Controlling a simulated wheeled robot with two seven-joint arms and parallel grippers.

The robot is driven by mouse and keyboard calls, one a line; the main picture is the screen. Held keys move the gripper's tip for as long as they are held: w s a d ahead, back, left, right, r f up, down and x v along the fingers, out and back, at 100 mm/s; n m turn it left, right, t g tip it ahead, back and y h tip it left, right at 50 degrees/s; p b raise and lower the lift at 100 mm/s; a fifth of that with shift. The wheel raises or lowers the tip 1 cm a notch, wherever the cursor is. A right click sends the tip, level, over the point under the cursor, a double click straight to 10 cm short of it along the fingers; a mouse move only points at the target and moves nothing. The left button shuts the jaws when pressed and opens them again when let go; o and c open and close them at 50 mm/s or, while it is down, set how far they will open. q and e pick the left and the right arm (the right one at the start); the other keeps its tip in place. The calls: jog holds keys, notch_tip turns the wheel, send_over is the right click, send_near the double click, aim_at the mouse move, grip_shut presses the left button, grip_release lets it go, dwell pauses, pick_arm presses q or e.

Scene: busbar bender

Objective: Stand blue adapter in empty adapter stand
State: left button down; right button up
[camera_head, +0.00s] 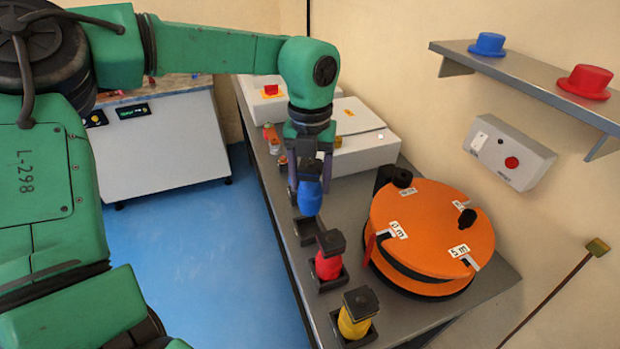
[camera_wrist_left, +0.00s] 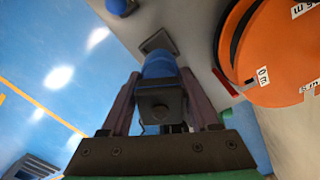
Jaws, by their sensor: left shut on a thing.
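The blue adapter (camera_head: 309,198) hangs upright from my left gripper (camera_head: 310,180), which is shut on its dark upper part. In the left wrist view the blue adapter (camera_wrist_left: 160,66) sits between the fingers of my left gripper (camera_wrist_left: 163,98). An empty adapter stand (camera_head: 307,230), a dark square holder, is at the table's left edge just below the adapter in the head view. The empty stand also shows in the left wrist view (camera_wrist_left: 157,41), beyond the adapter. The adapter looks apart from the stand, though the exact gap is hard to tell. My right gripper is not in view.
A red adapter (camera_head: 328,262) and a yellow adapter (camera_head: 355,318) stand in their own holders along the same edge. A large orange turntable (camera_head: 432,225) is to the right. White boxes (camera_head: 350,150) lie behind. A wall shelf (camera_head: 530,75) holds blue and red hat-shaped pieces.

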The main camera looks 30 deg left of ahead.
aim_at(310, 199)
pick_arm(q)
jog(key=shift+f+b, duration=1.7)
jog(key=shift+f, duration=0.6)
jog(key=shift+b, duration=0.35)
jog(key=shift+b, duration=0.3)
jog(key=shift+f+b, duration=0.35)
jog(key=shift+f, duration=0.05)
